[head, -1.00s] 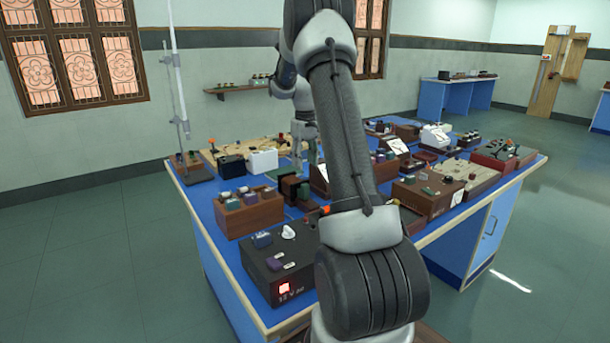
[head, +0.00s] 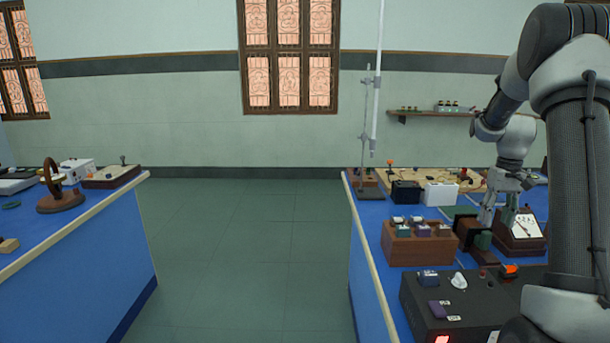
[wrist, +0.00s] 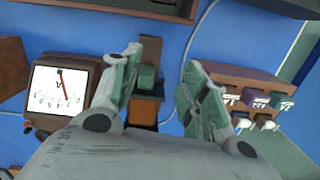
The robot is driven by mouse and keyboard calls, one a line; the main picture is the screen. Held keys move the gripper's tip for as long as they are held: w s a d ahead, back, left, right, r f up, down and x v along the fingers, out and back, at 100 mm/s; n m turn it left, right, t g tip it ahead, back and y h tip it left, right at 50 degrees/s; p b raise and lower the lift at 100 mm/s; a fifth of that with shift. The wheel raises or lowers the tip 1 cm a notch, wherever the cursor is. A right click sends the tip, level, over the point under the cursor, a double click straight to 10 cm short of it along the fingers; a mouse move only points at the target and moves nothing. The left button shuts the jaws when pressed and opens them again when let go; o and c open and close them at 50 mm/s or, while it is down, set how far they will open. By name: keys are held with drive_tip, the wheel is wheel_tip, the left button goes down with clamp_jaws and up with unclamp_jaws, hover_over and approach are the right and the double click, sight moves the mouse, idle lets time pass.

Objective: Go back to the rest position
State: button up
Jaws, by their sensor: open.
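My gripper (head: 498,219) hangs over the right-hand blue bench (head: 362,238), pointing down, with its fingers apart. In the wrist view my gripper (wrist: 158,92) is open with nothing held between the fingers. Below and beyond the gap stands a small dark brown block with a green part (wrist: 147,78), which also shows beside the fingers in the head view (head: 482,240). I cannot tell from these views how far the fingertips are above it.
A wooden box with coloured terminals (head: 418,247) and a dial meter (head: 522,232) flank the gripper. A black power unit (head: 470,300) is nearer. A second blue bench (head: 75,270) stands left. Clear floor (head: 240,240) lies between the benches.

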drive_tip(key=s+a+r+t, duration=0.1)
drive_tip(key=s+a+r, duration=0.3)
drive_tip(key=s+a, duration=0.3)
drive_tip(key=s+a+r+n+t, duration=0.1)
drive_tip(key=s+a+r, duration=0.4)
drive_tip(key=s, duration=0.7)
drive_tip(key=s+a+r+n+t, duration=0.1)
drive_tip(key=s+a+r+t, duration=0.2)
drive_tip(key=s+a, duration=0.6)
drive_tip(key=shift+v, duration=1.2)
drive_tip(key=shift+a, duration=0.1)
